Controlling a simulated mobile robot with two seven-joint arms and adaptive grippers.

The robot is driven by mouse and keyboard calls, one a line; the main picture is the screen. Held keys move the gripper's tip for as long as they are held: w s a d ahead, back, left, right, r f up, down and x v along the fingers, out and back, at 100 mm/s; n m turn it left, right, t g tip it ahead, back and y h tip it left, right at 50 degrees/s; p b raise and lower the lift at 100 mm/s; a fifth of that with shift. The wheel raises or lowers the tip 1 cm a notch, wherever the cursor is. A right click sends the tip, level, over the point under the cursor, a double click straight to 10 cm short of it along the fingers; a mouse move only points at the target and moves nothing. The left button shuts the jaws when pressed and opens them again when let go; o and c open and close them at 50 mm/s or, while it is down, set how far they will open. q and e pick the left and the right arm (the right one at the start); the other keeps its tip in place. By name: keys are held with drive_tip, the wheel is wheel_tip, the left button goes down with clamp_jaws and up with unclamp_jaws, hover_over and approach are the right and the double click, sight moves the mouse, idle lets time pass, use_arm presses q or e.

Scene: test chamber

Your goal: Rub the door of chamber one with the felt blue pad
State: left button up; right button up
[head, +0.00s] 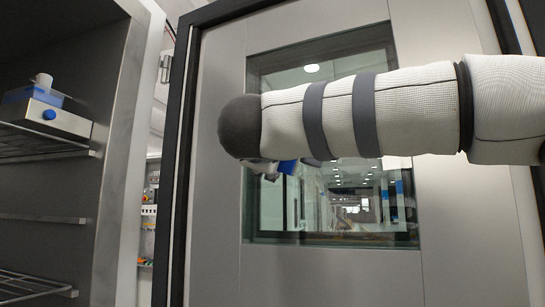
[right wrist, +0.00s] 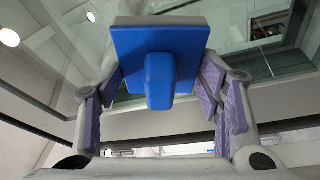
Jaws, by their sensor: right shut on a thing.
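A grey metal door (head: 330,280) with a dark frame and a glass window (head: 330,225) fills the middle of the head view; no number shows on it. My right arm crosses in front of the window from the right. My right gripper (right wrist: 160,85) is shut on the blue pad (right wrist: 128,42), its fingers on both sides of the pad's blue handle. In the head view the gripper (head: 263,168) and the pad (head: 288,167) are mostly hidden behind the arm, in front of the glass. I cannot tell whether the pad touches the door. My left gripper is out of view.
An open cabinet (head: 110,150) stands at the left, with wire shelves (head: 35,150). A white and blue box (head: 48,117) sits on the upper shelf, with a small white object (head: 44,80) above it. The door below the window is clear.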

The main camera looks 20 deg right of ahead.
drive_tip(key=shift+s+d+f, duration=0.2)
drive_tip(key=shift+s+d, duration=0.45)
drive_tip(key=shift+d, duration=0.25)
drive_tip(key=s+d, duration=0.8)
drive_tip(key=d, duration=0.1)
drive_tip(key=shift+s, duration=0.25)
drive_tip(key=shift+d, duration=0.1)
drive_tip(key=s+a, duration=0.4)
drive_tip(key=shift+a, duration=0.2)
drive_tip(key=shift+s+a, duration=1.1)
drive_tip(key=shift+w, duration=0.1)
